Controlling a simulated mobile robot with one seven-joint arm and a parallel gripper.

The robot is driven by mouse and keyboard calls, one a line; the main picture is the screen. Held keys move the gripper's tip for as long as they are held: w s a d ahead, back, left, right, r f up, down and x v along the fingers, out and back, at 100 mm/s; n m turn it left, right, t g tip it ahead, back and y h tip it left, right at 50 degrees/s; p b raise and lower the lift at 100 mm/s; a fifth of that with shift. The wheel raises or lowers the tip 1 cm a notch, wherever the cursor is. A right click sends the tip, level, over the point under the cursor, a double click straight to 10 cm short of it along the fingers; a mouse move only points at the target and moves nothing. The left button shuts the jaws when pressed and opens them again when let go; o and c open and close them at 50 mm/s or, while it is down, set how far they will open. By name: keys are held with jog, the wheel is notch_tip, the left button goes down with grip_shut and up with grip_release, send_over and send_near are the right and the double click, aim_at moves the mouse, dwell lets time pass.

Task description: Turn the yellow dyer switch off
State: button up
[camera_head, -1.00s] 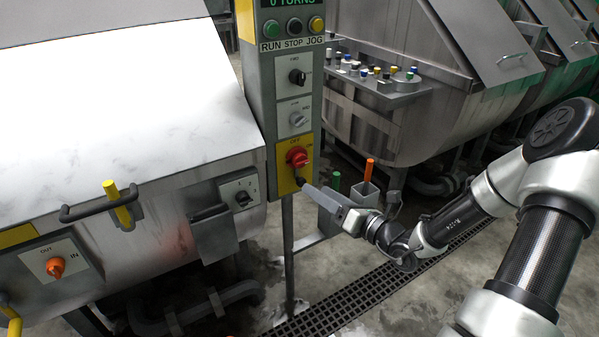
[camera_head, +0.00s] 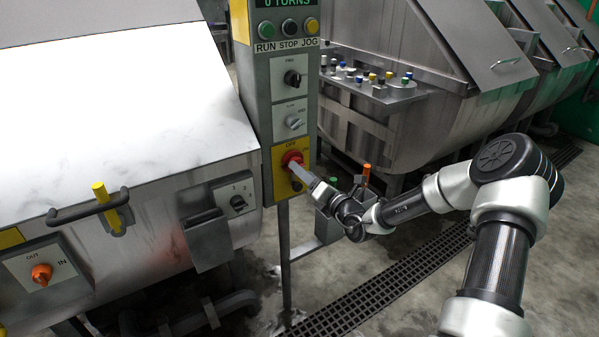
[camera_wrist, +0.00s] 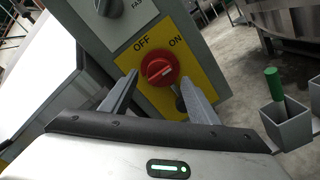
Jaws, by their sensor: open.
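The yellow switch plate (camera_head: 278,170) is on the lower part of the grey control post and carries a round red knob (camera_head: 291,159). In the wrist view the plate (camera_wrist: 190,64) reads OFF at left and ON at right, and the red knob (camera_wrist: 160,70) has a pale mark tilted up to the right, between the two words. My gripper (camera_head: 296,172) is at the plate. In the wrist view my gripper (camera_wrist: 158,88) is open, with one finger on each side of the knob and visible gaps. A small dark toggle or padlock-like part sits beside the right finger.
The post holds a black knob (camera_head: 292,78), a grey knob (camera_head: 293,122) and RUN, STOP and JOG buttons (camera_head: 289,28) higher up. A steel drum machine (camera_head: 120,110) stands at left. A grey holder with a green stick (camera_wrist: 273,84) is right of my gripper.

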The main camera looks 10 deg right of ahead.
jog(key=shift+x, duration=1.65)
jog(key=c, duration=1)
jog(key=shift+c, duration=0.2)
jog(key=shift+r, duration=0.1)
jog(key=shift+w+d+n+b, duration=0.1)
jog(key=shift+n+b, duration=1)
jog(key=shift+n, duration=3.35)
jog(key=shift+d+n+b, duration=0.1)
jog(key=shift+n+b, duration=0.95)
jog(key=shift+n, duration=3.4)
